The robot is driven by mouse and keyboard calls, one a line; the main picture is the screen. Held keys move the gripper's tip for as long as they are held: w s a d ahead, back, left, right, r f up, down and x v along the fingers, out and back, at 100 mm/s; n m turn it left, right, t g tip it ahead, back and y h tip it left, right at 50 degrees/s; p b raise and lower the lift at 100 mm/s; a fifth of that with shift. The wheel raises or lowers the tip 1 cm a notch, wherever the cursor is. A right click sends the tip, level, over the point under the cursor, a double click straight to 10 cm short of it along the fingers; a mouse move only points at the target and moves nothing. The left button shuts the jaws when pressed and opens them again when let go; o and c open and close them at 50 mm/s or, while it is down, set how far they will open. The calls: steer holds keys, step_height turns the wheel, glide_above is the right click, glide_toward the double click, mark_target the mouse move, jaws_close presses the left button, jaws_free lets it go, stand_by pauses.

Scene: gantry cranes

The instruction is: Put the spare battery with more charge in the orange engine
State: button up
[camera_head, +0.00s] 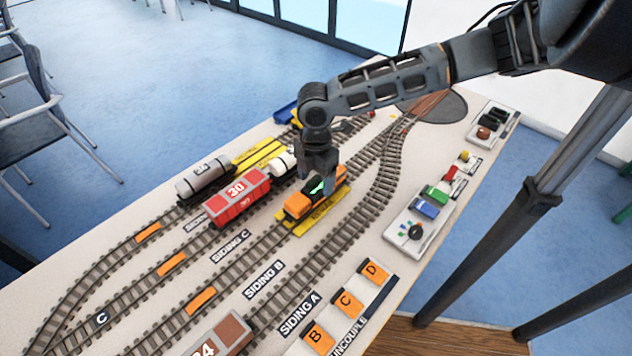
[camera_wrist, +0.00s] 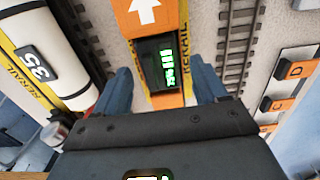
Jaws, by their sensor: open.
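The orange engine (camera_head: 298,205) stands on a yellow rerail plate on the siding B track. Its top also shows in the wrist view (camera_wrist: 145,18), with a white arrow. A black battery (camera_wrist: 166,62) with a lit green display sits in the engine's open bay. My gripper (camera_head: 321,184) is directly over the engine. In the wrist view its blue-grey fingers (camera_wrist: 164,88) are apart, one on each side of the battery. I cannot tell whether they touch it. Dark blocks (camera_head: 493,122) lie in the back right tray; whether they are batteries, and any charge marks, cannot be read.
A red wagon (camera_head: 238,198) and a grey tank wagon (camera_head: 205,178) stand on tracks to the left. A white tray (camera_head: 412,228) with green and blue blocks lies at right. Orange tiles (camera_head: 347,304) line the front right edge. A brown-topped wagon (camera_head: 220,338) is at the front.

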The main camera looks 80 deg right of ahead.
mark_target(316, 185)
step_height(316, 185, up, 11)
steer(key=shift+f, duration=0.2)
stand_by(0.3)
